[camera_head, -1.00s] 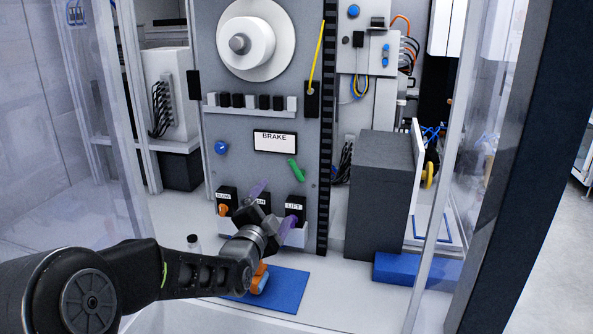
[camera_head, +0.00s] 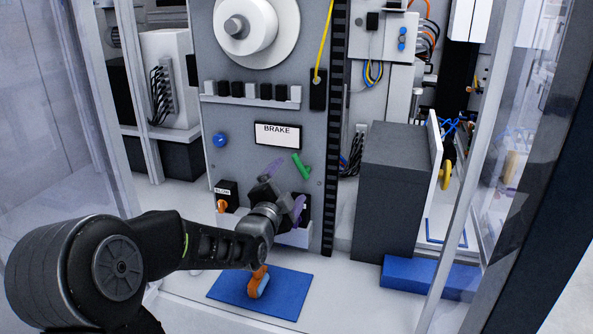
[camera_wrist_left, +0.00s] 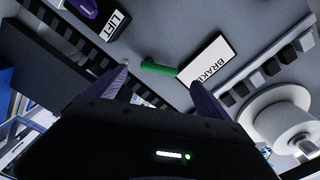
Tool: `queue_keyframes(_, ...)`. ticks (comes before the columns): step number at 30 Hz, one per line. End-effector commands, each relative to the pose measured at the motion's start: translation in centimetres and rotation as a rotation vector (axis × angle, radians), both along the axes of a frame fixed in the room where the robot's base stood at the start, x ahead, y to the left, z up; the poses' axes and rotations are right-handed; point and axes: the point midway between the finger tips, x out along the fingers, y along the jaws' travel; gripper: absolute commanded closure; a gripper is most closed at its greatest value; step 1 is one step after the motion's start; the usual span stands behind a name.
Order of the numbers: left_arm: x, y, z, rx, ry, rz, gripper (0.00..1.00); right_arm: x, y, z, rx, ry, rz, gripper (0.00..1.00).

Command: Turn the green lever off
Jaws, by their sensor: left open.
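The green lever (camera_head: 301,166) is on the grey machine panel, just below and right of the BRAKE label (camera_head: 277,135). It slants down to the right in the head view. In the left wrist view the green lever (camera_wrist_left: 158,68) shows ahead of the fingers, beside the BRAKE label (camera_wrist_left: 206,60). My left gripper (camera_head: 284,187) is open, with its purple fingers apart, just below the lever in the head view. In the left wrist view the fingers (camera_wrist_left: 157,91) are spread on either side and nothing is between them. My right gripper is not in view.
Below the lever are a SLOW box (camera_head: 227,194) with an orange switch and a LIFT box (camera_wrist_left: 117,20). A blue knob (camera_head: 219,140) is left of the label. A blue mat (camera_head: 228,287) with an orange-handled object (camera_head: 258,284) lies below. A dark grey block (camera_head: 385,190) stands right.

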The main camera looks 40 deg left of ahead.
Motion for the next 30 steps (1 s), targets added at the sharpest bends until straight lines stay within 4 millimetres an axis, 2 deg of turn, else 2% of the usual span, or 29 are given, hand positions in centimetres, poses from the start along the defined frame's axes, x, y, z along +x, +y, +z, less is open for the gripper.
queue_keyframes(9, 4.5, 1.5, 0.1, 0.000, 0.002, -0.001, 0.09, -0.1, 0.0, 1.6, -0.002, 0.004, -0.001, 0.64)
queue_keyframes(13, 5.8, 2.0, 0.1, 0.000, 0.001, 0.000, 0.09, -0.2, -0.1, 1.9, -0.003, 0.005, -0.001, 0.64)
queue_keyframes(24, 6.4, 2.2, 0.0, -0.001, -0.001, -0.001, 0.10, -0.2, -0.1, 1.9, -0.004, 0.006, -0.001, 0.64)
queue_keyframes(30, 6.4, 2.2, 0.0, -0.001, 0.000, 0.000, 0.26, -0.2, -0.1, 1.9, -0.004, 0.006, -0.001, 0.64)
